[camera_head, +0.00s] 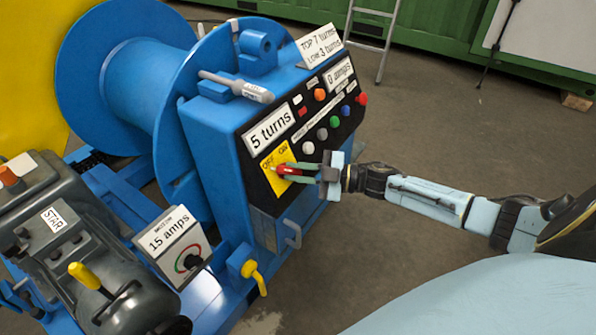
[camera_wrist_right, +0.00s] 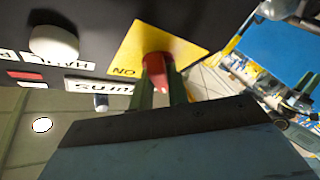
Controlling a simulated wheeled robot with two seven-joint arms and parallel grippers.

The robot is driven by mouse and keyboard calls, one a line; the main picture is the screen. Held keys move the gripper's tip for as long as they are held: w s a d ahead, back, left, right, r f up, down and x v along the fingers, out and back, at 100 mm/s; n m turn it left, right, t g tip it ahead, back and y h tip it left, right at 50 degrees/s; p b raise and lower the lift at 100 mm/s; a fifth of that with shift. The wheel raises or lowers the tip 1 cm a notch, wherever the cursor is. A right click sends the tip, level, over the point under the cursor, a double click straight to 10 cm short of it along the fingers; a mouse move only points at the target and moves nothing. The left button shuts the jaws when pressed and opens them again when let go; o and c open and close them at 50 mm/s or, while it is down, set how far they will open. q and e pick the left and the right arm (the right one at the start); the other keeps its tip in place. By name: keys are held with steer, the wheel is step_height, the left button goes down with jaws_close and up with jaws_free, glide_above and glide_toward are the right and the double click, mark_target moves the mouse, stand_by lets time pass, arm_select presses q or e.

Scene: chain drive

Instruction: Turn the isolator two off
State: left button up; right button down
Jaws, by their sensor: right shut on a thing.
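The isolator is a red rotary handle (camera_head: 287,173) on a yellow plate (camera_head: 272,181) marked OFF and ON, low on the black panel of the blue cabinet. My right gripper (camera_head: 291,170) reaches in from the right and is shut on the red handle. In the right wrist view the red handle (camera_wrist_right: 157,70) sits between the fingers against the yellow plate (camera_wrist_right: 185,45), with the word ON beside it. The fingers partly hide the handle, and I cannot tell its exact angle. My left gripper is not in view.
The panel (camera_head: 328,117) has several coloured buttons close above my right gripper, and a "5 turns" display (camera_head: 269,130). A blue drum (camera_head: 150,80) stands behind. A grey motor unit (camera_head: 80,250) with a yellow lever is at lower left.

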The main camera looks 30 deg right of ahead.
steer(key=c, duration=1.4)
jaws_free()
steer(key=shift+o, duration=0.2)
